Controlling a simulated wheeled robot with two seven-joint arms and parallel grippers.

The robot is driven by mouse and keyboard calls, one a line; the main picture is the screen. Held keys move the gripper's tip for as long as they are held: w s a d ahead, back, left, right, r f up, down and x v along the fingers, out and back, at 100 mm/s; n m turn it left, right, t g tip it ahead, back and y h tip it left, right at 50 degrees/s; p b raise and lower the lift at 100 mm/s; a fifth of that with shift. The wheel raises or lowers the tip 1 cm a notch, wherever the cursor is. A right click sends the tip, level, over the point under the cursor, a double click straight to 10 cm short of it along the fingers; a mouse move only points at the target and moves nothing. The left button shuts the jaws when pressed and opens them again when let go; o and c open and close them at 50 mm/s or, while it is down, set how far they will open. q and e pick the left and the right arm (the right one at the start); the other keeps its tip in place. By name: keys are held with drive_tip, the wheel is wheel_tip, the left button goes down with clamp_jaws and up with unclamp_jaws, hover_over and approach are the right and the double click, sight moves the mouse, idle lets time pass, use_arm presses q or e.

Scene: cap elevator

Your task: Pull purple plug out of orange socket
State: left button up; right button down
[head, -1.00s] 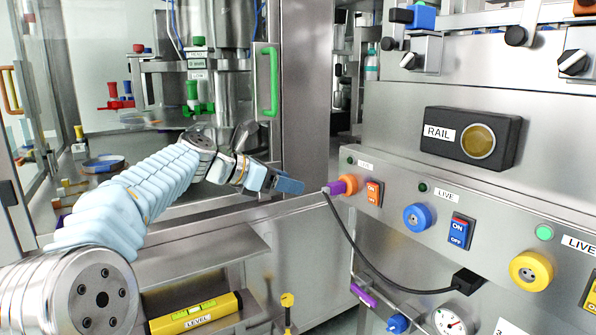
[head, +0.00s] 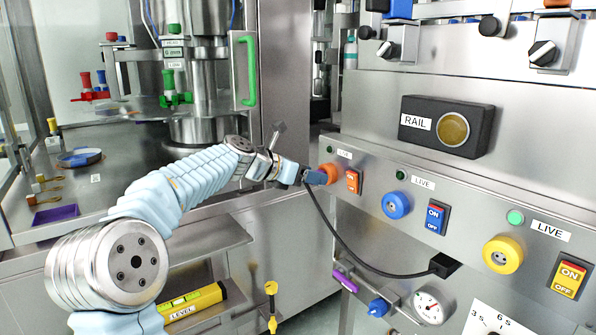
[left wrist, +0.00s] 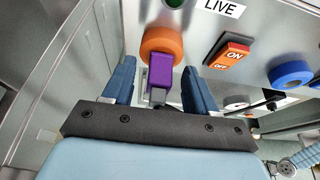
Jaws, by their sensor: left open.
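The orange socket (head: 330,173) sits on the slanted metal panel, left of an orange ON/OFF switch (head: 353,181). It also shows in the left wrist view (left wrist: 162,42). The purple plug (left wrist: 160,72) is in the orange socket; in the head view my gripper hides it. A black cable (head: 340,235) hangs from the plug's place and curves to a black box on the panel. My left gripper (head: 314,177) is at the plug. In the left wrist view its blue fingers (left wrist: 160,85) are open, one on each side of the plug, with gaps visible. My right gripper is not in view.
To the right on the panel are a blue socket (head: 396,205) with a blue switch (head: 435,217) and a yellow socket (head: 502,254) with a yellow switch (head: 568,277). A gauge (head: 430,307) sits below. A steel cabinet with a green handle (head: 244,70) stands left.

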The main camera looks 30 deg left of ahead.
use_arm(q)
drive_tip(key=shift+w, duration=0.1)
drive_tip(key=c, duration=1.1)
drive_tip(key=shift+o, duration=0.2)
drive_tip(key=shift+s+a+f+b, duration=0.1)
drive_tip(key=shift+s+a+b, duration=0.15)
drive_tip(key=shift+s, duration=0.25)
drive_tip(key=shift+s+a+f+b, duration=0.1)
drive_tip(key=shift+s+a+b, duration=0.1)
drive_tip(key=shift+s, duration=0.25)
drive_tip(key=shift+s+a+r+b, duration=0.1)
drive_tip(key=shift+s+a+b, duration=0.15)
drive_tip(key=shift+s, duration=0.45)
drive_tip(key=shift+s+a+r+b, duration=0.1)
drive_tip(key=shift+s+a+b, duration=0.1)
drive_tip(key=shift+s, duration=0.45)
